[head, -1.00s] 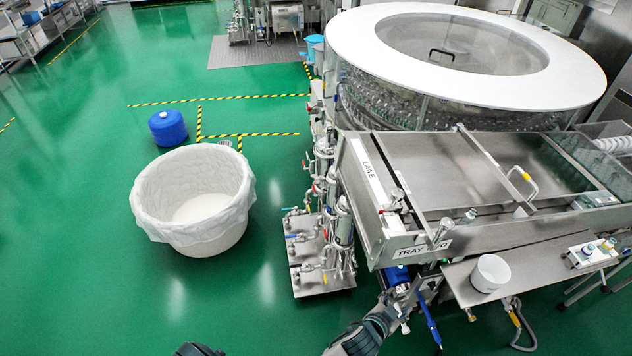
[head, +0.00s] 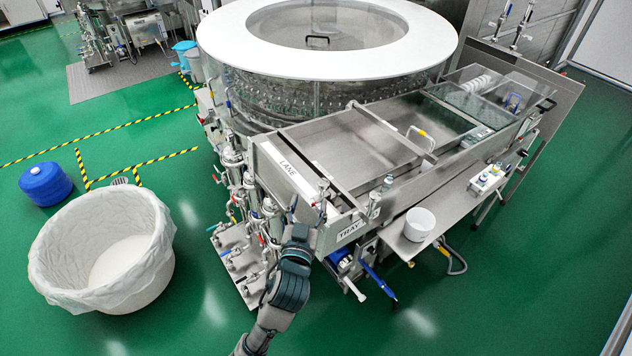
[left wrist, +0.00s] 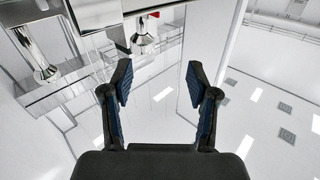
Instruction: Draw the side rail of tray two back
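The steel tray (head: 345,137) lies in front of the round washer, with a "LANE" label (head: 288,168) on its left side and a partly covered "TRAY" label (head: 350,229) on its front. A metal bar (head: 395,134) crosses the tray; I cannot tell which part is the side rail. Upright metal knobs (head: 373,205) stand at the front edge. My left gripper (head: 298,236) is at the tray's front left corner; its fingers are hard to see there. In the left wrist view the left gripper (left wrist: 158,82) is open and empty, below a red-ringed metal fitting (left wrist: 145,38). My right gripper is out of view.
The round washer with a white rim (head: 225,50) stands behind. Valves and pipes (head: 240,215) crowd the left side. A side shelf (head: 455,208) holds a white cup (head: 419,224) and a control box (head: 488,181). A lined tub (head: 60,240) stands on open green floor.

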